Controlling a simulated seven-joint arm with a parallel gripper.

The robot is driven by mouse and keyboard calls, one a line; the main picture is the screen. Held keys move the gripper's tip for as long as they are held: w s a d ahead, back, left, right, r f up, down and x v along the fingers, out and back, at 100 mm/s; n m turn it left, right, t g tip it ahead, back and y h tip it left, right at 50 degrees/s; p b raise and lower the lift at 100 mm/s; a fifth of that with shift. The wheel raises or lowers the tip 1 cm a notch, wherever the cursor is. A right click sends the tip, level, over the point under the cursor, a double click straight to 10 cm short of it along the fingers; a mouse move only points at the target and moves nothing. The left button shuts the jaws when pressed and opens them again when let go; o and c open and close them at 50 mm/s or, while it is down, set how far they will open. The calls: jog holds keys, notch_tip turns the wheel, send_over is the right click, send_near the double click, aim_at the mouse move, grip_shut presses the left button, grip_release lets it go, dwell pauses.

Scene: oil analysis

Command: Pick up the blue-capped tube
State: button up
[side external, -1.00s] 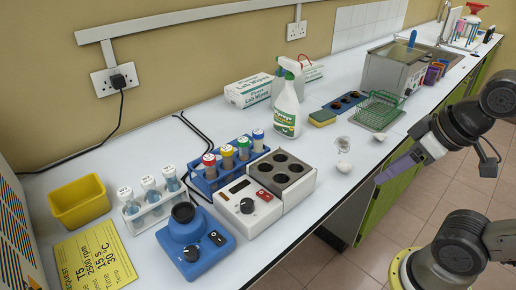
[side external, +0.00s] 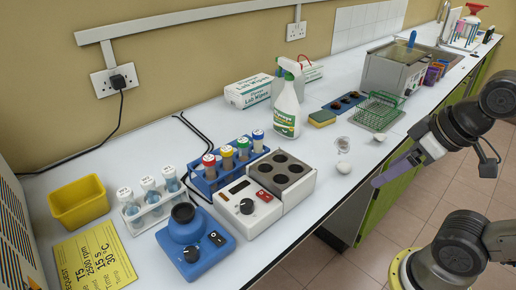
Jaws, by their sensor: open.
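The blue-capped tube (side external: 258,140) stands upright in the blue rack (side external: 206,186), at the right end of its row. Red-, yellow- and green-capped tubes stand in the same row to its left. My gripper (side external: 384,179) is at the right, past the bench's front edge, well apart from the tube. It is open, with nothing seen in it; its fingers show only edge-on as a grey-purple bar. The lower part of the tube is hidden by the rack.
A white heater block (side external: 240,208) with several wells stands in front of the rack. A blue mixer (side external: 185,250), a white rack of tubes (side external: 158,214) and a yellow bin (side external: 80,203) are left. A spray bottle (side external: 287,115) stands behind.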

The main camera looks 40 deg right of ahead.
jog(key=w+r+m, duration=0.7)
jog(key=r+m, duration=0.4)
jog(key=w+r+m+g, duration=0.2)
jog(key=w+r+m, duration=0.1)
jog(key=w+r, duration=0.15)
jog(key=m+g, duration=0.4)
jog(key=m, duration=0.2)
send_over(258, 132)
notch_tip(258, 132, down, 13)
notch_tip(258, 132, down, 8)
jog(key=shift+f, duration=3.25)
grip_shut()
